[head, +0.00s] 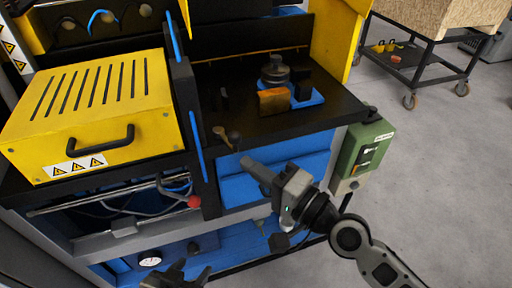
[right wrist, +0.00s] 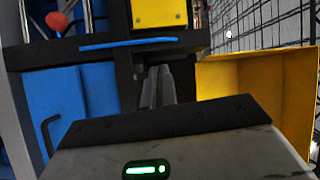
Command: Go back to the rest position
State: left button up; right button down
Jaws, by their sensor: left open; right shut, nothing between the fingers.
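My right gripper (head: 256,170) is shut and empty in the head view, in front of the blue drawer front of the machine. Its closed fingers (right wrist: 158,88) also show in the right wrist view, pointing at the machine. My left gripper (head: 175,277) is at the bottom edge of the head view, low in front of the machine, with its fingers apart and nothing between them. Most of the left arm is out of view. No copper tube can be made out in either gripper.
The machine has a yellow vented cover (head: 95,118), a black worktop (head: 325,108) with a round tool (head: 275,72), a red knob (head: 194,202) and a green control box (head: 362,152). A black cart (head: 425,62) stands at the back right. The grey floor (head: 450,165) at right is clear.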

jog(key=s+d+f+n+h, duration=0.4)
jog(key=s+d+f+h, duration=0.2)
jog(key=d+f, duration=0.2)
jog(key=s+d+f+n+g+h, duration=0.1)
jog(key=s+d+f+n+h, duration=0.3)
jog(key=f, duration=0.9)
jog(key=s+d+h, duration=0.2)
jog(key=d, duration=0.2)
jog(key=shift+d+f, duration=0.15)
jog(key=shift+d, duration=0.1)
